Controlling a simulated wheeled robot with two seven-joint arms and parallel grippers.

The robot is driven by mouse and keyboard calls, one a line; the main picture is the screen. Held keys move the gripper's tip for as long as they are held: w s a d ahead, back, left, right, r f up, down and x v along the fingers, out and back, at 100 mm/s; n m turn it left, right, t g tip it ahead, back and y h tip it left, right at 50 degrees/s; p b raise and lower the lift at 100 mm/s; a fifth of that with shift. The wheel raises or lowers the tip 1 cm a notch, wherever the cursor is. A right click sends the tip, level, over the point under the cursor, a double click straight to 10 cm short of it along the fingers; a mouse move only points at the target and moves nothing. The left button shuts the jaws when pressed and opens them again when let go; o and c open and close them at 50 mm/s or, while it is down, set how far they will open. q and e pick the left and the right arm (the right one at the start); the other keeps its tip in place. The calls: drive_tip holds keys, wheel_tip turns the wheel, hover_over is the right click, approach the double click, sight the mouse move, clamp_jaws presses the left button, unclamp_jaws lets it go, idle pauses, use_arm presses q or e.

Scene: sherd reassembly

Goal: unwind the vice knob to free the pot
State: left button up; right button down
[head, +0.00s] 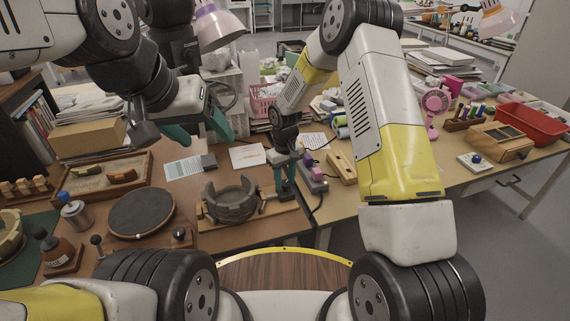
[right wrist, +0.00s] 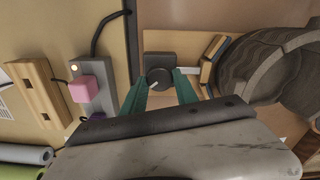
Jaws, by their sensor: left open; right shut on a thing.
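The brown, broken-rimmed pot (head: 231,203) sits in the wooden vice (head: 215,222) on the table, with a curved band across its top. It also shows at the right of the right wrist view (right wrist: 262,72), beside a padded wooden jaw (right wrist: 213,62). The vice's dark round knob (right wrist: 158,77) has a pale line on it and lies to the left of the jaw. My right gripper (head: 282,190) points down at the vice's right end, its teal fingers shut on the knob from both sides. My left gripper (head: 196,138) is open and empty above the papers, behind and left of the pot.
A power strip (right wrist: 95,92) with a pink plug lies close beside the knob, its cable nearby. A wooden block (head: 342,168) stands right of it. A round dark turntable (head: 141,212) and a wooden tray (head: 106,177) are left of the pot. Papers (head: 248,155) lie behind.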

sight(285, 182)
drive_tip(key=n, duration=0.5)
drive_tip(key=shift+n, duration=0.3)
drive_tip(key=shift+r+n, duration=0.1)
drive_tip(key=shift+n, duration=2.1)
drive_tip(key=c, duration=0.9)
unclamp_jaws()
drive_tip(key=shift+c, duration=0.2)
wheel_tip(285, 182, up, 8)
drive_tip(key=shift+f, duration=0.15)
